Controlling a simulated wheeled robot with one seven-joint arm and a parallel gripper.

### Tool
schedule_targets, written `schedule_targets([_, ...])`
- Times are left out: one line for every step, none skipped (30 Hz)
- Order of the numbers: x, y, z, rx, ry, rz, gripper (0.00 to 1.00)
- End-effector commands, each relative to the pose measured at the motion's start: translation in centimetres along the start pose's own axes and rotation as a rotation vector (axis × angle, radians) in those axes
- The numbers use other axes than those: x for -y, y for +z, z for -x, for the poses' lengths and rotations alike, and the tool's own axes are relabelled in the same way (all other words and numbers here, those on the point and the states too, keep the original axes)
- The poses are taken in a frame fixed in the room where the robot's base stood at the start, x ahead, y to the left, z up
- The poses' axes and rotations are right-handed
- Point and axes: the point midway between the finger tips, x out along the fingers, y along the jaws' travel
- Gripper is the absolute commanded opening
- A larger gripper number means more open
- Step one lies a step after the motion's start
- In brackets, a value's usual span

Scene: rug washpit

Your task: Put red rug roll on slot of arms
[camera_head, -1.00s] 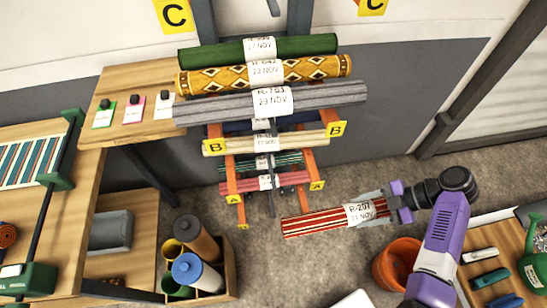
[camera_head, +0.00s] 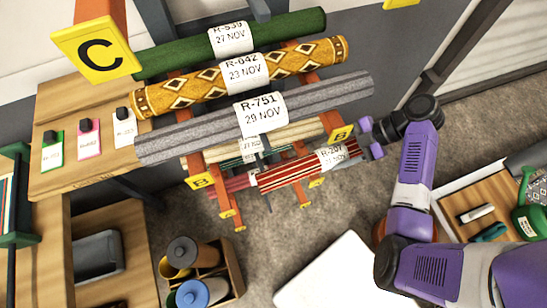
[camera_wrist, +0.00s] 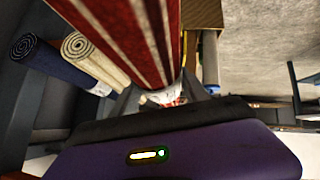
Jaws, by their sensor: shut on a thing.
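The red rug roll (camera_head: 288,172), red with pale stripes and a white R-207 tag, is held by its right end in my gripper (camera_head: 369,138). The gripper is shut on it. In the wrist view the roll (camera_wrist: 132,35) runs up the picture from the jaws. In the head view the roll overlaps the lower part of the rack's orange arms (camera_head: 298,192), below the cream roll; I cannot tell whether it touches them. Yellow B plates (camera_head: 200,181) mark the middle arms. The arms' inner slots are mostly hidden by the rolls.
A grey roll (camera_head: 170,141), a patterned yellow roll (camera_head: 190,91) and a green roll (camera_head: 180,57) lie on upper arms by a C plate (camera_head: 95,48). A cream roll (camera_head: 298,131) lies lower. A wooden bin (camera_head: 235,268) and a white panel (camera_head: 335,275) stand below.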

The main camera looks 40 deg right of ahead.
Motion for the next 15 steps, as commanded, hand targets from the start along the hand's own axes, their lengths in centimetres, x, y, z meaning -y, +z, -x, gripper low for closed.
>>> schedule_targets([0.1, 0.0, -1.2, -0.001, 0.000, 0.006, 0.00])
schedule_targets([0.1, -0.3, -1.5, -0.002, -0.001, 0.006, 0.00])
schedule_targets([-0.2, -0.6, -1.9, 0.000, 0.001, 0.005, 0.00])
schedule_targets([-0.3, -0.9, -2.2, -0.001, 0.001, 0.006, 0.00])
schedule_targets([-0.4, -1.1, -2.5, 0.000, 0.001, 0.006, 0.00])
schedule_targets([-0.6, -1.5, -2.9, 0.000, 0.001, 0.006, 0.00])
schedule_targets([-0.6, -1.8, -3.2, -0.001, 0.001, 0.006, 0.00])
schedule_targets([-0.7, -2.1, -3.6, -0.002, 0.001, 0.007, 0.00])
schedule_targets([-0.9, -2.5, -4.0, -0.002, 0.002, 0.006, 0.00])
schedule_targets([-1.0, -2.8, -4.3, -0.001, 0.002, 0.006, 0.00])
schedule_targets([-1.1, -3.0, -4.6, -0.001, 0.002, 0.006, 0.00])
schedule_targets([-1.2, -3.4, -5.0, -0.001, 0.002, 0.005, 0.00])
schedule_targets([-1.3, -3.7, -5.4, -0.001, 0.001, 0.005, 0.00])
schedule_targets([-1.4, -4.0, -5.7, -0.002, 0.002, 0.006, 0.00])
schedule_targets([-1.6, -4.4, -6.2, -0.002, 0.001, 0.006, 0.00])
